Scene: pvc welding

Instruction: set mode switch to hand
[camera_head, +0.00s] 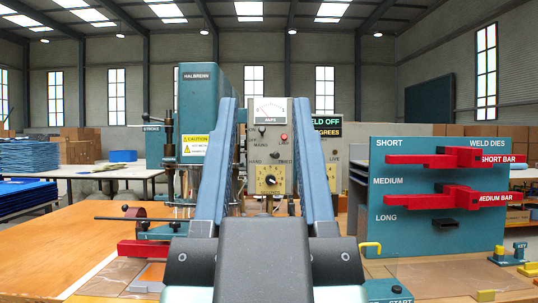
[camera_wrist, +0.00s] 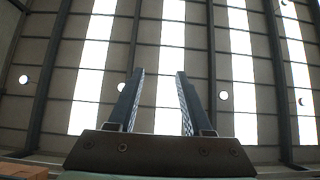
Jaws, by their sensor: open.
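A grey control panel (camera_head: 274,146) with an amps meter stands behind my gripper, between its fingers in the head view. A small mode switch (camera_head: 276,155) sits mid-panel, near a label that seems to read HAND on its left; its lever position is too small to tell. A mains switch (camera_head: 262,130) and a red lamp (camera_head: 284,137) are above it, and a yellow dial (camera_head: 269,181) is below. My gripper (camera_head: 264,102) points upward, open and empty. The wrist view shows both fingers (camera_wrist: 160,72) apart against the ceiling, with no panel in sight.
A teal welding machine (camera_head: 212,95) stands left of the panel, with a horizontal bar (camera_head: 150,219) in front. A teal board (camera_head: 415,240) with red dies is at right. Small parts, including a yellow handle (camera_head: 370,246), are on the bench. Orange bench top (camera_head: 60,240) is clear at left.

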